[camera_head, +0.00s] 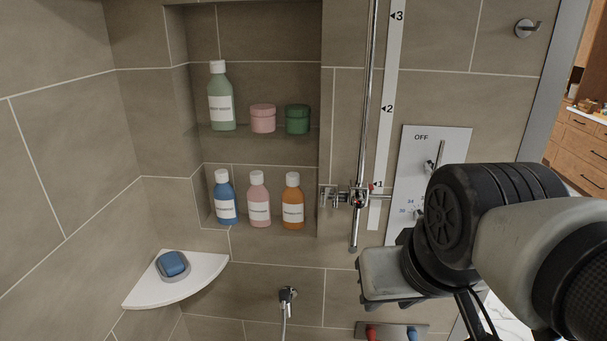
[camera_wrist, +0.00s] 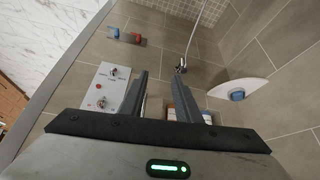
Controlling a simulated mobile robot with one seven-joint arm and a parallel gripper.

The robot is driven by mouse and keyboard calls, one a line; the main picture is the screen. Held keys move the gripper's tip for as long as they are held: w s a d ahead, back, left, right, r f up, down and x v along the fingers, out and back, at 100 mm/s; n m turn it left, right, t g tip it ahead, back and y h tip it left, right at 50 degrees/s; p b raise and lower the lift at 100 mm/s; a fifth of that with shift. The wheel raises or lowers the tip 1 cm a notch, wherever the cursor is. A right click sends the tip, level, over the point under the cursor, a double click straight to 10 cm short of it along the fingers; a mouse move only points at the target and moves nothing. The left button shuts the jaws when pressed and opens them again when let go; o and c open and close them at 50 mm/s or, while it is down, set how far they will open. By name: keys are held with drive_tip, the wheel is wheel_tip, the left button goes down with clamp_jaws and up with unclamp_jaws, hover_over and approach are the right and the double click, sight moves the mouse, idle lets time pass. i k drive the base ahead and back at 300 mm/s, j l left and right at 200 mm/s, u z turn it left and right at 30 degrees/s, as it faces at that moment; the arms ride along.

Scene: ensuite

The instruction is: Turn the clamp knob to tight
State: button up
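A chrome slider clamp (camera_head: 357,198) sits on the vertical rail (camera_head: 368,95), close to mark 1 of the white scale (camera_head: 388,88). A small red spot shows at its right side. Short chrome parts stick out left and right; I cannot tell which part is the knob or how far it is turned. My gripper shows in the wrist view (camera_wrist: 158,88) with its two dark fingers apart and nothing seen between them. In the head view its grey body is below and right of the clamp, apart from it; its fingers cannot be made out there.
A control panel (camera_head: 431,150) marked OFF is right of the rail, partly behind my arm. A niche (camera_head: 250,151) with bottles and jars is left. A corner shelf (camera_head: 150,288) holds blue soap (camera_head: 173,263).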

sight(359, 199)
drive_tip(key=k+j+z, duration=0.15)
drive_tip(key=z, duration=0.25)
drive_tip(key=k+j+z, duration=0.1)
drive_tip(key=k+z, duration=0.3)
drive_tip(key=i+l+z, duration=0.15)
drive_tip(key=i+z, duration=0.2)
drive_tip(key=k+j+u, duration=0.15)
drive_tip(key=k+u, duration=0.2)
